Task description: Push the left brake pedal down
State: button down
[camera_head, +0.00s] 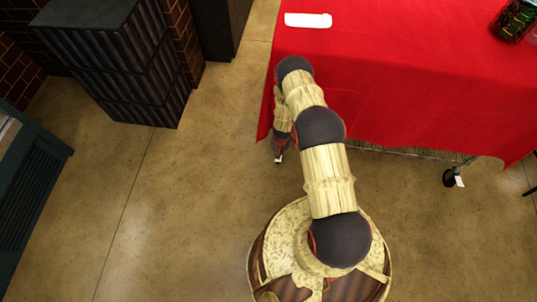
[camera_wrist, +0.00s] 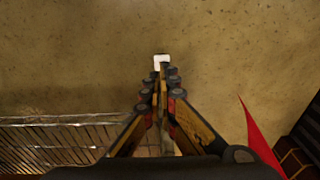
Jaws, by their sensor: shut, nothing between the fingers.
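The left brake pedal (camera_wrist: 161,58) is a small white piece seen from above in the wrist view, right at the tips of my gripper (camera_wrist: 160,78). In the head view the pedal (camera_head: 279,159) is a small white spot low by the left corner of the red-covered cart. My gripper (camera_head: 280,146) points down just above it there, partly hidden by my arm. My gripper is shut and empty. I cannot tell whether the fingertips touch the pedal or whether it is tilted down. A second white pedal (camera_head: 459,181) sits on the right caster (camera_head: 449,177).
The cart's red cloth (camera_head: 410,80) hangs beside my arm. Its wire shelf (camera_wrist: 50,140) shows at lower left in the wrist view. Dark stacked crates (camera_head: 105,60) stand at the left. The concrete floor (camera_head: 150,210) between them is clear.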

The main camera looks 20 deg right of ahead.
jog(key=w, duration=0.1)
jog(key=w+d, duration=0.1)
jog(key=t+h, duration=0.1)
jog(key=shift+w+d+r, duration=0.25)
jog(key=shift+w+d, duration=0.15)
jog(key=b+x, duration=0.2)
jog(key=x, duration=0.2)
jog(key=b+x, duration=0.2)
jog(key=x, duration=0.2)
jog(key=s+b+x, duration=0.1)
jog(key=b+x, duration=0.1)
jog(key=x, duration=0.2)
jog(key=shift+a+f, duration=0.35)
jog(key=shift+f, duration=0.65)
jog(key=shift+s+a+r+p, duration=0.1)
jog(key=shift+p, duration=0.5)
